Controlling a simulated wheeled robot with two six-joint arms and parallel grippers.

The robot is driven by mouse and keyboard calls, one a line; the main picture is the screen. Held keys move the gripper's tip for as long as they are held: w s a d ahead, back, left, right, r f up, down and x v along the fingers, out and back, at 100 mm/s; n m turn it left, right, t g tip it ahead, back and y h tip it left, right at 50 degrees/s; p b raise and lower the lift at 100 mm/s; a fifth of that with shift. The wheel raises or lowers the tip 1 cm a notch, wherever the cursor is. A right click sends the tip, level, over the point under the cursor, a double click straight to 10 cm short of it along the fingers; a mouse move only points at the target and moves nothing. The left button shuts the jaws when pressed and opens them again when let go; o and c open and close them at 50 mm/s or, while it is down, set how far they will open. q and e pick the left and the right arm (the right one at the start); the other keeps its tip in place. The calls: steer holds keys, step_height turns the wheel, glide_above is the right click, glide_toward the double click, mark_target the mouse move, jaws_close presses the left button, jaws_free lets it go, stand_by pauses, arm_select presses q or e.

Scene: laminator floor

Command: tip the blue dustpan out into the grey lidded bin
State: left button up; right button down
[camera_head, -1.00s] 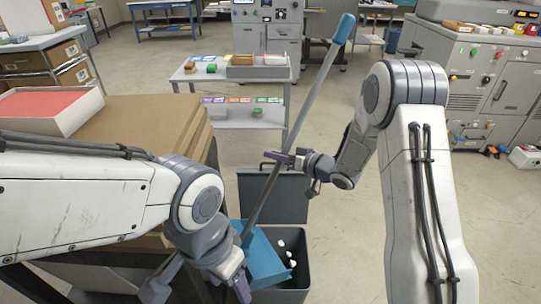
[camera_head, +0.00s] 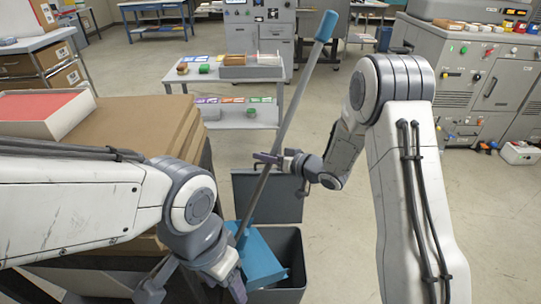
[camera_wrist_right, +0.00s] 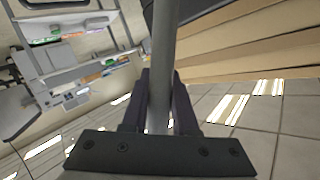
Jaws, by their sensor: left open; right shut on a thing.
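The blue dustpan (camera_head: 262,258) has a long grey handle with a blue end grip at the top. Its pan lies tilted over the mouth of the grey bin (camera_head: 293,294), whose lid (camera_head: 283,196) stands open behind. My right gripper (camera_head: 268,159) is shut on the handle midway up; the right wrist view shows the grey handle (camera_wrist_right: 163,60) between its fingers. My left gripper (camera_head: 236,286) is open at the pan's lower left side; I cannot tell whether it touches the pan. The pan hides part of the bin's inside, and I see no debris in the pan.
A stack of brown boards (camera_head: 120,125) with a white tray (camera_head: 45,112) on top stands at the left. A grey two-shelf cart (camera_head: 235,116) is behind the bin. Grey machines (camera_head: 470,90) stand at the back right. The floor right of the bin is clear.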

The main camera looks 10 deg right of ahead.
steer(key=s+a+n+b, duration=0.1)
steer(key=s+a, duration=0.2)
steer(key=a, duration=0.4)
steer(key=shift+s+r+h, duration=0.15)
steer(key=shift+r+h, duration=0.1)
steer(key=shift+h, duration=0.15)
steer(key=s+a+f+n+h+b, duration=0.1)
steer(key=s+a+b, duration=0.3)
steer(key=a, duration=0.5)
steer(key=shift+f+n+b, duration=0.2)
steer(key=shift+n+b, duration=0.2)
steer(key=shift+n, duration=0.1)
stand_by(0.3)
